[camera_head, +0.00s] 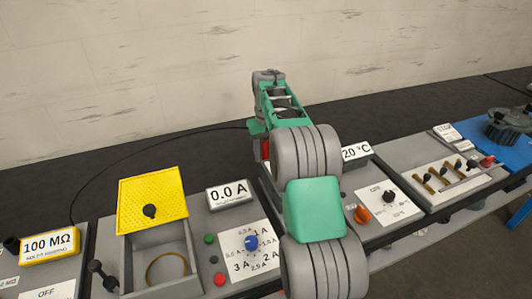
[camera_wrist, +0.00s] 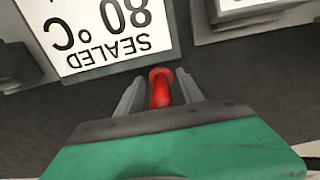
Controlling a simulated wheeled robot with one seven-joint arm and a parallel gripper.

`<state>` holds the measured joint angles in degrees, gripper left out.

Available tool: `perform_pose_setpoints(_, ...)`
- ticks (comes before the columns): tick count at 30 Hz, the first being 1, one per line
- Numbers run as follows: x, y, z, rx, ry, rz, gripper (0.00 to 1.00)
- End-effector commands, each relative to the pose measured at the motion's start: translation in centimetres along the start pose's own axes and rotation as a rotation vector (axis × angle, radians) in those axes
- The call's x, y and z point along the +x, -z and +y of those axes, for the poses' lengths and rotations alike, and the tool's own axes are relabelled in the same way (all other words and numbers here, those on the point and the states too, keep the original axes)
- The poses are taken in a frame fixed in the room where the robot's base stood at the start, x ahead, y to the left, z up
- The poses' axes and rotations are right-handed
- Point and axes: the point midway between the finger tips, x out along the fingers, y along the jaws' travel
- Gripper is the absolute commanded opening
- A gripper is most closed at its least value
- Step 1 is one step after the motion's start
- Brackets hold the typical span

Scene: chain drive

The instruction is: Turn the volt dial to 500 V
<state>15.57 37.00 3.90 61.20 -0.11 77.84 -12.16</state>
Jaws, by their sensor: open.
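The volt dial cannot be made out for certain. At the lower left of the head view, a 100 MΩ display (camera_head: 50,245) stands above a white panel marked OFF (camera_head: 38,290), which the picture edge cuts off. In the wrist view my gripper (camera_wrist: 158,80) is open, its two grey fingers apart. A red, round-ended piece (camera_wrist: 161,88) shows between the fingers; I cannot tell whether they touch it. In the head view my arm hides the gripper's fingers.
A white SEALED 80 °C label (camera_wrist: 100,30) lies beyond the fingers. The bench holds a yellow-lidded box (camera_head: 152,203), a blue ampere dial (camera_head: 251,243), an orange knob (camera_head: 362,214) by the 20 °C display (camera_head: 356,151), and a lever panel (camera_head: 450,178).

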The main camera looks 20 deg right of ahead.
Motion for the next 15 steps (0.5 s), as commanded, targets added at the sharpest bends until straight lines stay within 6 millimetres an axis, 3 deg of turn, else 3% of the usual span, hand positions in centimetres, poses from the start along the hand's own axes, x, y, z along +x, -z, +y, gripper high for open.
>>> perform_pose_setpoints(7, -1.8, 0.1, 0.0, 0.0, -0.001, 0.003, 0.44)
perform_pose_setpoints(15, -8.9, 0.1, 0.0, 0.0, -0.001, 0.003, 0.44)
